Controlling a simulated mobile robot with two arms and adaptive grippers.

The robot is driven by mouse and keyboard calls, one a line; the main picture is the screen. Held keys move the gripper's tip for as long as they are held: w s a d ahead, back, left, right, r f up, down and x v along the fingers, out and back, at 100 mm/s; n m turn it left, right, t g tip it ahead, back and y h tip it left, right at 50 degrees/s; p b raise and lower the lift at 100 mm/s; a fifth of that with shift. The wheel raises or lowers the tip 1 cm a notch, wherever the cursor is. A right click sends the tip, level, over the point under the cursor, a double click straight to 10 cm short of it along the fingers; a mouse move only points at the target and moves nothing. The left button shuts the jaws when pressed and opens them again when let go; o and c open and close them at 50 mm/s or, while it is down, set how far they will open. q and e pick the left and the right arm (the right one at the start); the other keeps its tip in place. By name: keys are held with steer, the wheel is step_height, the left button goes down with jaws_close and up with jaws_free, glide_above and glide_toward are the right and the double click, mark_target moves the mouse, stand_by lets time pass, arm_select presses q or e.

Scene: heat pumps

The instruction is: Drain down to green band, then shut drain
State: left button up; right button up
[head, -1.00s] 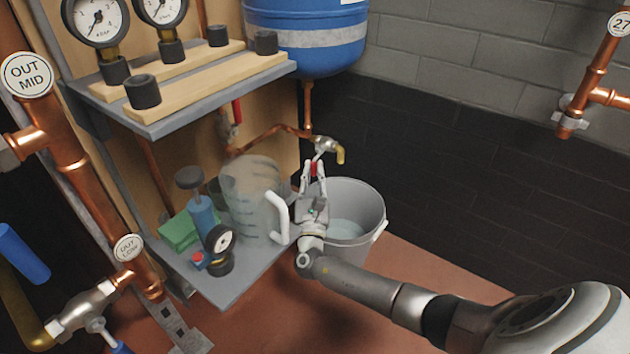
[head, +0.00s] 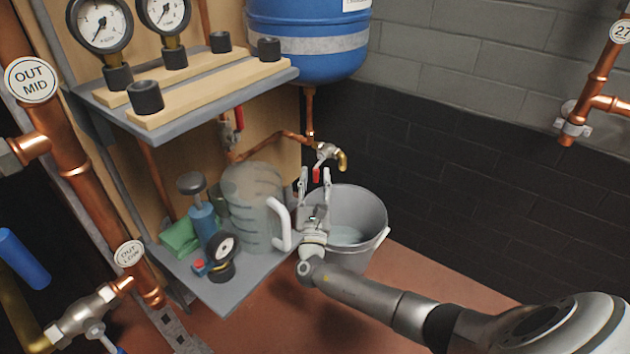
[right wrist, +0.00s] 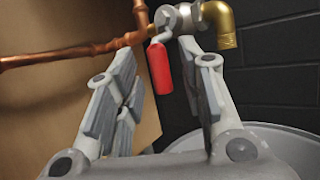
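The drain tap (head: 325,152) sits at the end of a copper pipe below the blue tank (head: 305,40), with a brass spout. No stream shows from the spout. Its red lever (head: 316,174) hangs down; in the right wrist view the red lever (right wrist: 160,68) is between my fingers, with gaps on both sides. My right gripper (head: 315,176) is open around it; it also shows in the right wrist view (right wrist: 157,62). Two pressure gauges (head: 99,24) (head: 164,14) stand on the upper shelf; I cannot make out a green band. My left gripper is not in view.
A grey bucket (head: 377,212) with water stands below the spout, close behind my right gripper. A clear jug (head: 250,205), a small pump with a gauge (head: 203,222) and a green cloth (head: 178,238) crowd the lower shelf. Open floor lies to the right.

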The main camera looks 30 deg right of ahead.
steer(key=v, duration=1.2)
steer(key=shift+r, duration=0.1)
stand_by(0.4)
